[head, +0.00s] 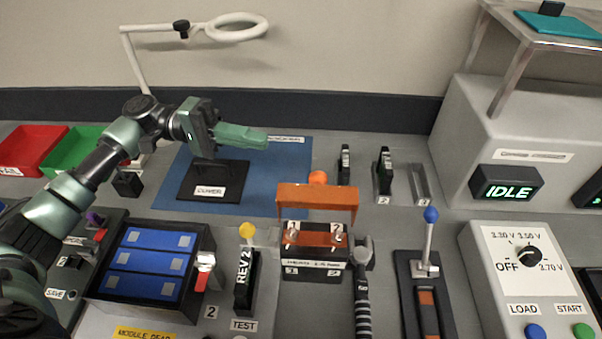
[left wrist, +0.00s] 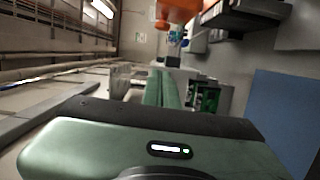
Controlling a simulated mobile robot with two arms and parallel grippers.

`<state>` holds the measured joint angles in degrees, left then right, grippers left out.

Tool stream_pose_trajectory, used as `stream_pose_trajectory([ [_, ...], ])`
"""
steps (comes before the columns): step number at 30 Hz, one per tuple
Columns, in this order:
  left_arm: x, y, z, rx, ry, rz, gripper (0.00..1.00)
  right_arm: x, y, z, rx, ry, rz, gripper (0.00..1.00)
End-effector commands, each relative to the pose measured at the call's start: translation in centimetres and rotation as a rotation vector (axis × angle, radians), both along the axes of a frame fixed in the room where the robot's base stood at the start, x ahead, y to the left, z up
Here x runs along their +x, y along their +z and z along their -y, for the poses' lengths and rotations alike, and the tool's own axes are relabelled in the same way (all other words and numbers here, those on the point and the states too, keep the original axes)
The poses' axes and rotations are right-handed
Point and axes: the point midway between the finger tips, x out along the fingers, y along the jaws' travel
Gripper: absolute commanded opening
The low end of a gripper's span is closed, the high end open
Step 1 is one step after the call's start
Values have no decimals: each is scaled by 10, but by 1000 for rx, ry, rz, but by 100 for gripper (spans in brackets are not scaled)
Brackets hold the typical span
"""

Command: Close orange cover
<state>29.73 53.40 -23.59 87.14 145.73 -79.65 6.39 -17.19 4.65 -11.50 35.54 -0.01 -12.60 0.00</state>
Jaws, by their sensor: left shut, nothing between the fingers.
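The orange cover (head: 318,197) stands raised above a dark block (head: 316,256) in the middle of the bench. Below its top edge, orange strips with studs labelled 1 and 2 show uncovered. My left gripper (head: 264,139) is shut and empty, behind and to the left of the cover, above the blue mat. It is apart from the cover. In the left wrist view, its green fingers (left wrist: 162,88) are together, and an orange part, perhaps the cover, shows at the top. My right gripper is not in view.
An orange ball (head: 318,178) shows just behind the cover. A yellow-knobbed lever (head: 247,231) stands left of the block, a hammer-like tool (head: 362,290) right of it, and a blue-knobbed lever (head: 430,215) farther right.

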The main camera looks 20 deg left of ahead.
Motion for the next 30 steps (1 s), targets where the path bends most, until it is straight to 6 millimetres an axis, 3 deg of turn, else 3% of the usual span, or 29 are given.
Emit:
stream_pose_trajectory([
  [14,-3,6,94,-2,-5,1,0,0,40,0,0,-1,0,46],
  [21,-34,1,100,3,-2,-2,0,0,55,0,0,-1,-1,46],
  [30,-42,-2,102,0,0,-1,0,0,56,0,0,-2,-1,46],
])
